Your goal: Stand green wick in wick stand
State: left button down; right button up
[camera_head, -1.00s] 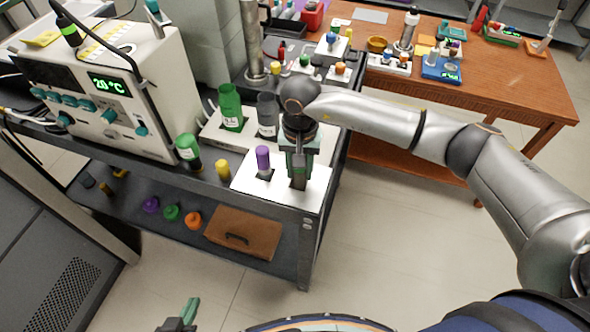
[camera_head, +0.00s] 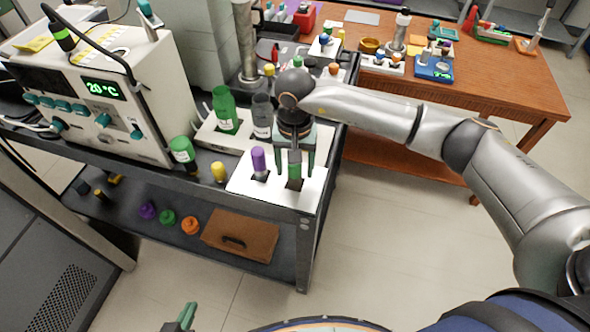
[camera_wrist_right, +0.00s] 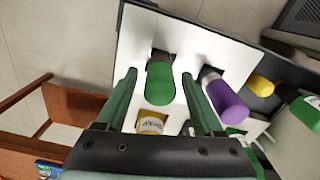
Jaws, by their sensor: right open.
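The green wick (camera_head: 294,168) stands upright in a square opening of the white wick stand (camera_head: 240,186), on the cart's front right corner. Its rounded green top also shows in the right wrist view (camera_wrist_right: 159,84). A purple wick (camera_head: 258,158) stands in the opening to its left. My right gripper (camera_head: 294,171) is above the stand, its open fingers on either side of the green wick with gaps visible in the right wrist view (camera_wrist_right: 158,74). Only a tip of my left gripper (camera_head: 181,318) shows at the bottom edge of the head view.
A green bottle (camera_head: 226,112) and a grey bottle (camera_head: 263,118) stand in a white rack behind. A green-capped vial (camera_head: 182,150) and a yellow one (camera_head: 219,172) stand left of the stand. A heater box (camera_head: 110,100) is at left. Floor right of the cart is clear.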

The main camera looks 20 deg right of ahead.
notch_tip(320, 180, up, 10)
jog(key=shift+r+b, duration=0.15)
jog(key=shift+b, duration=0.6)
